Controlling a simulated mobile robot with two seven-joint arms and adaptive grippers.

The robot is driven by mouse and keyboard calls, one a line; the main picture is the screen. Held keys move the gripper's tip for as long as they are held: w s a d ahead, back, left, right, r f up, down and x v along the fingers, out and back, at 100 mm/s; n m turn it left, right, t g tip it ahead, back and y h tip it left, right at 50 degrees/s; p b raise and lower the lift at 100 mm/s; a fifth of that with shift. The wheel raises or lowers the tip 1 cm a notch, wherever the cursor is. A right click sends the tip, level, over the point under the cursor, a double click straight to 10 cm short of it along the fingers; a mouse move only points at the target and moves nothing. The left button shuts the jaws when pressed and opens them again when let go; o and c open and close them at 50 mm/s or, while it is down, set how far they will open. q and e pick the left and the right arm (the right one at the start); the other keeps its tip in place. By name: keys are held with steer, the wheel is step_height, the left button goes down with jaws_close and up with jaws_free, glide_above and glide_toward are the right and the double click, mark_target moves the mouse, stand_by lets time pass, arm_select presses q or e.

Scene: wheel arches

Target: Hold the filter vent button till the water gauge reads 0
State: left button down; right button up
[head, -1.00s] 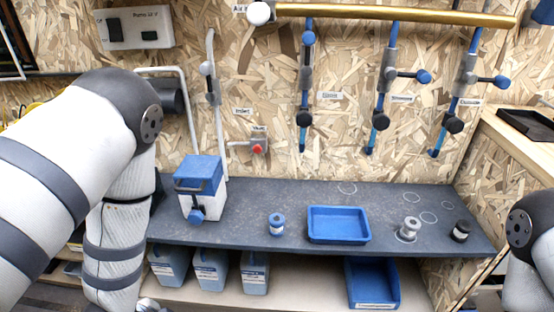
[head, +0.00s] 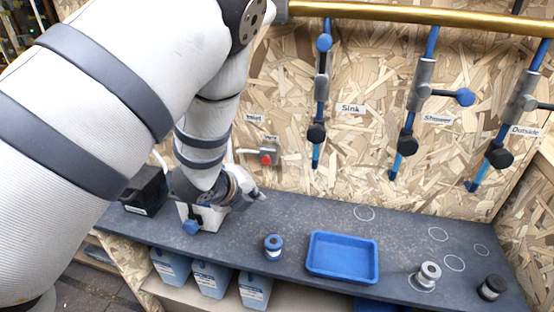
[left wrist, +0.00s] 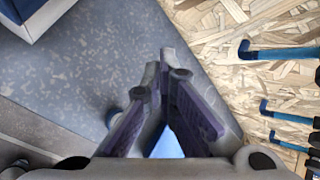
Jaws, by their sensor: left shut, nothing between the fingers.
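The red vent button (head: 267,160) sits on a small grey wall box under a label, at the end of a white pipe. My left gripper (head: 256,194) is shut and empty, below and a little left of the button, apart from it and low over the bench. In the left wrist view its fingers (left wrist: 167,62) meet at the tips over the bench surface; the button does not show there. The white and blue box (head: 205,216) on the bench is partly hidden behind my left arm; its corner shows in the left wrist view (left wrist: 40,18). I cannot make out a water gauge. My right gripper is out of view.
The bench holds a blue-labelled spool (head: 273,247), a blue tray (head: 343,278), a silver fitting (head: 428,275) and a black one (head: 492,288). A dark box (head: 146,192) stands at left. Blue-handled valves (head: 408,143) hang from a brass pipe.

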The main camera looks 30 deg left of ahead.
mark_target(266, 160)
arm_select(q)
steer(key=shift+s+a, duration=0.1)
steer(key=shift+s, duration=0.05)
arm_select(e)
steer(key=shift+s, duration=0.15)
arm_select(q)
steer(key=w+a+b, duration=0.2)
steer(key=w, duration=0.6)
steer(key=shift+w, duration=0.3)
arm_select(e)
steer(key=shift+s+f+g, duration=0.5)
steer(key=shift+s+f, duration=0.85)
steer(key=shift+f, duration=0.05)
arm_select(q)
steer(key=shift+w+a, duration=0.1)
steer(key=shift+w, duration=0.35)
steer(key=shift+w+a, duration=0.1)
steer(key=shift+w, duration=0.4)
stand_by(4.2)
